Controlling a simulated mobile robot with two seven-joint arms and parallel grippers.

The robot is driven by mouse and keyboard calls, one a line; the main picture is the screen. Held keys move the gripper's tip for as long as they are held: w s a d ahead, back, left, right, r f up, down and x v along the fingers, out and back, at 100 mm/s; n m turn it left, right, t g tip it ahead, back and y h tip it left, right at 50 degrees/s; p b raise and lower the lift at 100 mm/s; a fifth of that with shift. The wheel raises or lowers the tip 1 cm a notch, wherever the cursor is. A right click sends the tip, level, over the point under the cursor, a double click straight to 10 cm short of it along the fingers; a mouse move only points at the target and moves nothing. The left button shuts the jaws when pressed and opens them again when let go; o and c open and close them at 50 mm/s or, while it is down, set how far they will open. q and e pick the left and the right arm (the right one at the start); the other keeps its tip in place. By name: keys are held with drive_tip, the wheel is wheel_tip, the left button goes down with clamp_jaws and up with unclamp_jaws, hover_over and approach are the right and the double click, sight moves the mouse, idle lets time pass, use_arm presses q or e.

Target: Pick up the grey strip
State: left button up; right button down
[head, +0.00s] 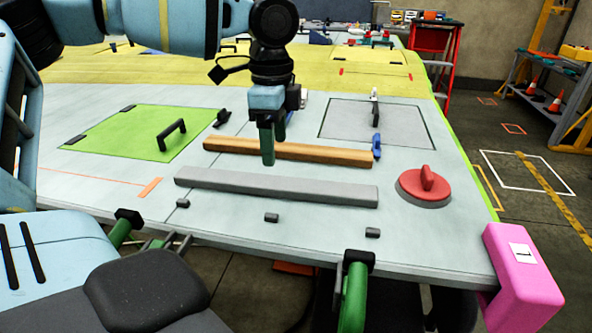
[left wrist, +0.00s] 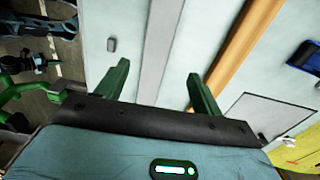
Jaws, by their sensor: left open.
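The grey strip (head: 290,189) is a long, flat-topped bar lying on the pale wing panel in the head view. It runs left to right, in front of an orange-brown strip. My left gripper (head: 268,158) points down, just behind the middle of the grey strip in the picture, and overlaps the orange-brown strip. In the left wrist view, the grey strip (left wrist: 160,45) passes between the two green fingers of my open left gripper (left wrist: 158,85). Nothing is held. The height of the fingers above the strip cannot be told. My right gripper does not show.
The orange-brown strip (head: 310,153) lies close behind, parallel. A red knob on a round base (head: 424,186) stands to the right. Small dark blocks (head: 271,217) sit in front. A green panel with a handle (head: 130,132) is at left, and a pink block (head: 522,280) at the near corner.

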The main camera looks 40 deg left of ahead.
sight(272, 181)
use_arm(q)
drive_tip(key=shift+a, duration=0.1)
drive_tip(key=shift+s, duration=0.1)
drive_tip(key=shift+s+f, duration=0.15)
drive_tip(key=shift+f, duration=1.15)
drive_tip(key=f, duration=0.2)
drive_tip(key=f+p, duration=0.1)
drive_tip(key=f, duration=0.1)
drive_tip(key=shift+s+a, duration=0.1)
drive_tip(key=shift+s, duration=0.15)
drive_tip(key=shift+f, duration=0.55)
drive_tip(key=c, duration=1.2)
drive_tip(key=shift+r, duration=0.15)
